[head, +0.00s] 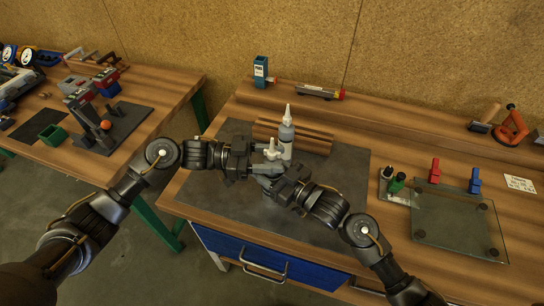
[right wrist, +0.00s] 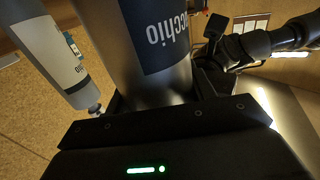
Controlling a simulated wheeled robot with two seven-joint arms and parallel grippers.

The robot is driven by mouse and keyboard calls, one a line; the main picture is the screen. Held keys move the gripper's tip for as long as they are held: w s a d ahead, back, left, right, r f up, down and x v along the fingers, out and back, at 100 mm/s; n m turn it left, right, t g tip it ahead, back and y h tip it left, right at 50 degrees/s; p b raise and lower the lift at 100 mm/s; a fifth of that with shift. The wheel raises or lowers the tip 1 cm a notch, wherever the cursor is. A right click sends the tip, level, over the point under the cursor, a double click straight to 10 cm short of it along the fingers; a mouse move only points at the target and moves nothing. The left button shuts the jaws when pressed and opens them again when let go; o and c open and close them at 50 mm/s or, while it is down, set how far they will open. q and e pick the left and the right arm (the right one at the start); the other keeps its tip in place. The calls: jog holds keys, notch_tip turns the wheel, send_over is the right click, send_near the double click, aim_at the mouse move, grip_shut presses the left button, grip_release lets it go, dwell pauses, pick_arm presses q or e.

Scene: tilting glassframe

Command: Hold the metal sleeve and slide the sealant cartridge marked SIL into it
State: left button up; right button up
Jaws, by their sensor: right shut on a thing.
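A grey cartridge with a white nozzle (head: 272,151) stands upright between my grippers, mostly hidden by them. In the right wrist view a grey cylinder with a dark blue label (right wrist: 160,35) fills the middle; its readable letters end in "cchio". My right gripper (head: 268,171) is shut on this cylinder. My left gripper (head: 240,160) is just left of it; its jaws are not clear. A second grey cartridge (head: 286,138) with a pale nozzle stands behind; a pale cartridge (right wrist: 50,45) shows in the wrist view. I cannot make out SIL or a metal sleeve.
A grooved wooden block (head: 310,141) lies behind the grippers on the dark mat (head: 350,190). A glass pane (head: 455,222) with red and blue clamps is at right. A blue holder (head: 261,72) and a grey tool (head: 318,91) are at the back. The mat's front is clear.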

pick_arm(q)
jog(key=o, duration=0.4)
jog(key=shift+s+f, duration=0.1)
jog(key=shift+f, duration=0.1)
jog(key=shift+s, duration=0.1)
jog(key=shift+s+f, duration=0.1)
jog(key=shift+f, duration=0.05)
jog(key=shift+a, duration=0.1)
jog(key=a, duration=0.4)
jog(key=w+a, duration=0.1)
jog(key=a, duration=0.7)
jog(key=shift+w+r, duration=0.2)
jog(key=shift+r, duration=0.15)
jog(key=shift+d, duration=0.1)
pick_arm(e)
jog(key=o, duration=1.1)
jog(key=shift+d, duration=0.1)
